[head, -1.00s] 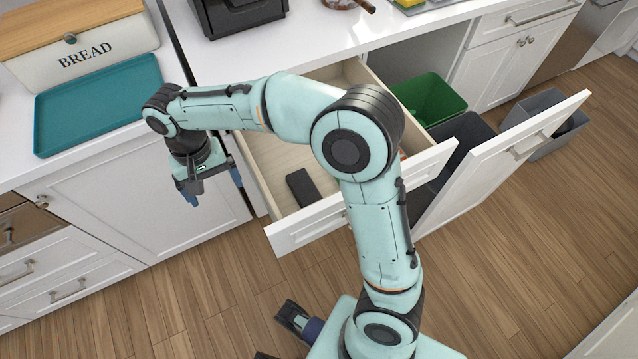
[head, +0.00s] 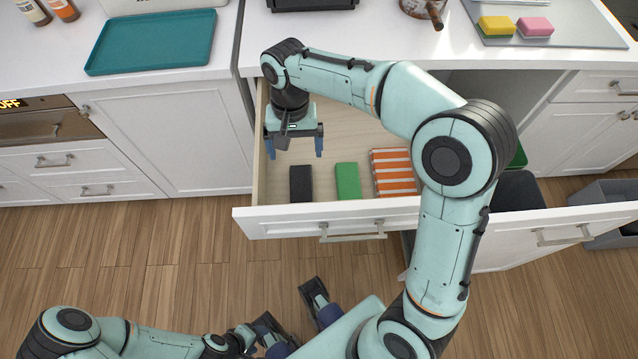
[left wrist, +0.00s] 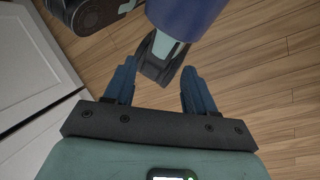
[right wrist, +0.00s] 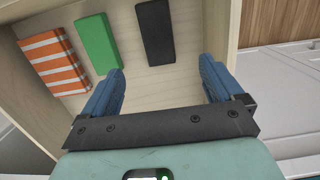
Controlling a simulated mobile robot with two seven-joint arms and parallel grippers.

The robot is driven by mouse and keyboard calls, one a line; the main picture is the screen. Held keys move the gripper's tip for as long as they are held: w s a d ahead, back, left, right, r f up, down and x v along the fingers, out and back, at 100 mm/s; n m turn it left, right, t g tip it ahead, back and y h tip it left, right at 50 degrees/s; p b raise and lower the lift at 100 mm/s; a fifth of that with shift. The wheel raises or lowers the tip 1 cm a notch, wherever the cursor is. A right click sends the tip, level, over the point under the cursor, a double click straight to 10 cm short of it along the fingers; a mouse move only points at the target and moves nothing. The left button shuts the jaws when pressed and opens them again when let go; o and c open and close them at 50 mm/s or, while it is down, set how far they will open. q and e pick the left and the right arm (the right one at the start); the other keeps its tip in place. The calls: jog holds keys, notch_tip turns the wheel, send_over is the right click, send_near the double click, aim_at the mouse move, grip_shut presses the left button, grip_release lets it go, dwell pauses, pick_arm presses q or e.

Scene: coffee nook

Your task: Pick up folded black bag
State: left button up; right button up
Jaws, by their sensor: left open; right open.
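The folded black bag (head: 301,184) lies flat near the front left of the open drawer (head: 276,219). In the right wrist view the black bag (right wrist: 155,32) shows ahead of the fingers, roughly between their lines. My right gripper (head: 294,147) is open and empty, pointing down over the drawer's left part, behind the bag in the head view and apart from it. It also shows open in the right wrist view (right wrist: 162,68). My left gripper (head: 248,337) is low near my base, far from the drawer. The left wrist view shows it open and empty (left wrist: 159,70).
A green folded item (head: 348,182) and an orange-striped cloth (head: 394,172) lie right of the bag in the drawer. The pull-out bin front (head: 560,228) stands open at the right. A teal tray (head: 150,40) and sponges (head: 497,25) are on the counters.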

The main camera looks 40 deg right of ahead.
jog(key=b, duration=0.2)
send_over(301, 185)
jog(key=w, duration=0.1)
notch_tip(301, 185, down, 7)
jog(key=shift+d+f, duration=0.1)
jog(key=shift+d, duration=0.05)
jog(key=shift+s+f+b, duration=0.25)
jog(key=shift+f+b, duration=0.05)
jog(key=shift+f, duration=1.25)
jog(key=shift+s+f+b, duration=0.2)
jog(key=shift+f+b, duration=0.05)
jog(key=shift+f, duration=1.25)
jog(key=c, duration=1.1)
